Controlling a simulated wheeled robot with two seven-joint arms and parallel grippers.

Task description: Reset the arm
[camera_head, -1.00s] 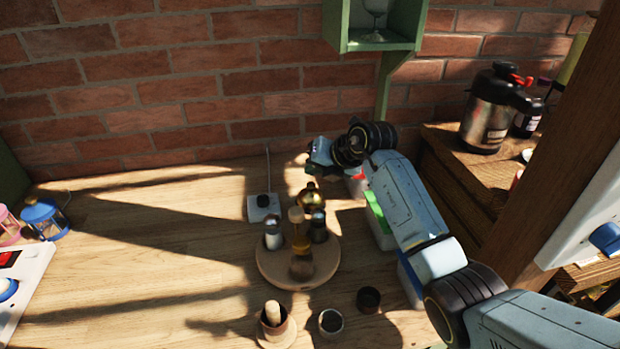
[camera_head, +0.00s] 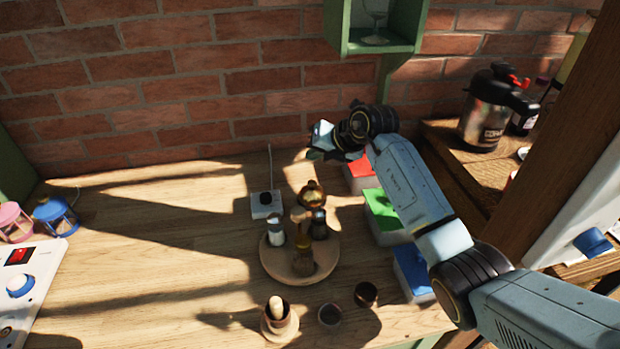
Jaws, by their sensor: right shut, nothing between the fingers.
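My right arm (camera_head: 415,195) comes in from the lower right and reaches up over the right part of the table. My right gripper (camera_head: 316,154) is at its far end, near the brick wall and above the table's back part. It is shut and small in the view, with nothing seen in it. It is apart from the round wooden tray (camera_head: 268,268) below it, which holds several bottles and shakers. My left gripper is not in view.
Boxes with red (camera_head: 361,170), green (camera_head: 381,208) and blue (camera_head: 412,268) lids stand under and beside my right arm. A green wall shelf (camera_head: 385,47) hangs above. A wooden post (camera_head: 565,140) stands at right. The table's left middle (camera_head: 150,250) is clear.

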